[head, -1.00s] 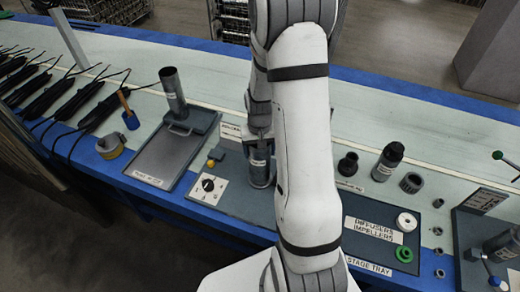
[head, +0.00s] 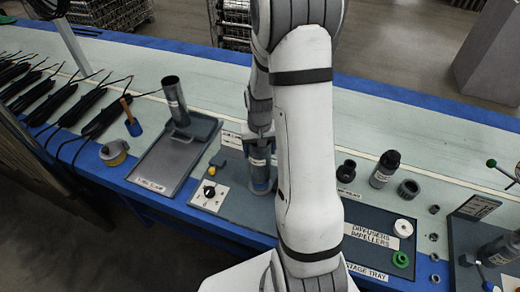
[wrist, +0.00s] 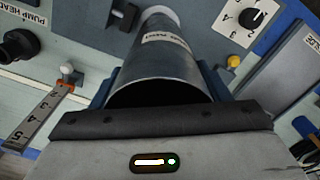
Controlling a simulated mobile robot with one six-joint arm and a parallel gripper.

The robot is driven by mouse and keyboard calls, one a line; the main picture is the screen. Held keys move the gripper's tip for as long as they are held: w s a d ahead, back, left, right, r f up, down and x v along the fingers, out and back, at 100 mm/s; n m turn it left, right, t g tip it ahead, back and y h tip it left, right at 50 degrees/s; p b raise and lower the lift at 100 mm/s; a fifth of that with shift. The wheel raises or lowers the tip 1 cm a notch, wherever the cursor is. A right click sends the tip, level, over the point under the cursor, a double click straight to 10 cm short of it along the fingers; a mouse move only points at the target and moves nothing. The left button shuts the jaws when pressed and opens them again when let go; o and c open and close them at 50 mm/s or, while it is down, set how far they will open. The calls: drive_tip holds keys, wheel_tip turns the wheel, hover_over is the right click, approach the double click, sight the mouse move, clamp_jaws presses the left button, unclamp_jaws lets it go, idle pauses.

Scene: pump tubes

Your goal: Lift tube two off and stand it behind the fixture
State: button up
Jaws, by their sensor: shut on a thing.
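A grey metal tube (head: 260,172) with a white label stands upright at the fixture (head: 240,206), left of my arm. My gripper (head: 262,133) is shut on it near its upper end. In the wrist view the dark open mouth of the tube (wrist: 160,60) lies between my blue fingers, its label facing up in the picture. The tube's lower end is by a light ring; I cannot tell whether it is clear of its seat. The label is too small to read surely. Another grey tube (head: 175,100) stands on the grey tray to the left.
The grey tray (head: 158,160) has bare room in front of its tube. A dial plate (head: 209,194) and yellow knob are left of the held tube. Dark fittings (head: 384,168) and the stage tray's green and white rings (head: 401,259) are to the right.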

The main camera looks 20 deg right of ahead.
wheel_tip(320, 180, up, 14)
drive_tip(key=p, duration=0.9)
drive_tip(key=shift+r, duration=0.2)
idle(1.2)
